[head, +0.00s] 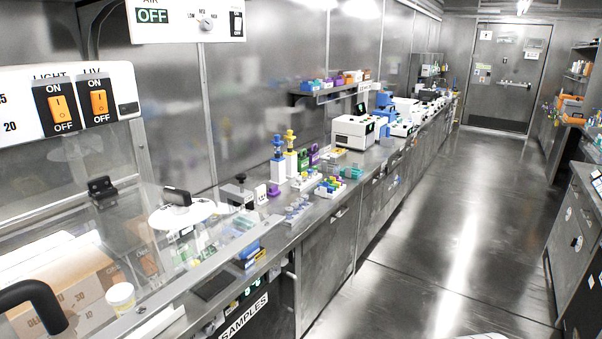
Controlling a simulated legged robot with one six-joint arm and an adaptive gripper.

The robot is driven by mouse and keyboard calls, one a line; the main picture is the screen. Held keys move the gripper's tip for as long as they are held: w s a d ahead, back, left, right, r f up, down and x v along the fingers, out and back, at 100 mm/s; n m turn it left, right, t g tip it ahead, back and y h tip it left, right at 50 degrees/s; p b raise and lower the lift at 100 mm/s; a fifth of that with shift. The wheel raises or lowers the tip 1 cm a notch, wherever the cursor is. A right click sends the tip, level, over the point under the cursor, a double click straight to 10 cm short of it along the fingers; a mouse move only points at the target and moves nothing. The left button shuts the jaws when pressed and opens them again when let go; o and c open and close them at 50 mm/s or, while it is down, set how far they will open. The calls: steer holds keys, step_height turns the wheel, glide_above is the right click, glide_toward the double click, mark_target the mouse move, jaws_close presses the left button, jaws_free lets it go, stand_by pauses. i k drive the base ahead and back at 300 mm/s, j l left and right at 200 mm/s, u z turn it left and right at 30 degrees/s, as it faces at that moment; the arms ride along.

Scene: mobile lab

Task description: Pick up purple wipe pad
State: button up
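I cannot make out a purple wipe pad for certain. A small purple object (274,191) lies on the left steel bench beside a small white card or box. Another purple item (314,155) stands farther back among green and white bottles and holders. Both are too small to identify. My gripper is not in view.
A clear-fronted cabinet with a light and UV switch panel (68,103) fills the left foreground. The steel bench (325,212) runs back, with tube racks and a white machine (354,132). The aisle floor (455,235) is clear to the far door (503,77).

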mark_target(273, 191)
steer(key=i+l+z, duration=0.25)
steer(key=i+z, duration=0.2)
steer(key=i, duration=0.15)
steer(key=i+z, duration=0.5)
steer(key=i, duration=0.15)
steer(key=i+u, duration=0.25)
steer(key=i, duration=0.4)
steer(key=i+l+u, duration=0.25)
steer(key=i, duration=0.4)
steer(key=i+u, duration=0.2)
steer(key=u, duration=0.25)
steer(key=i+u, duration=0.25)
steer(key=u, duration=0.25)
steer(key=i+l+u, duration=0.1)
steer(key=u, duration=0.35)
steer(key=i+u, duration=0.4)
steer(key=i+l+u, duration=0.15)
steer(key=u, duration=0.3)
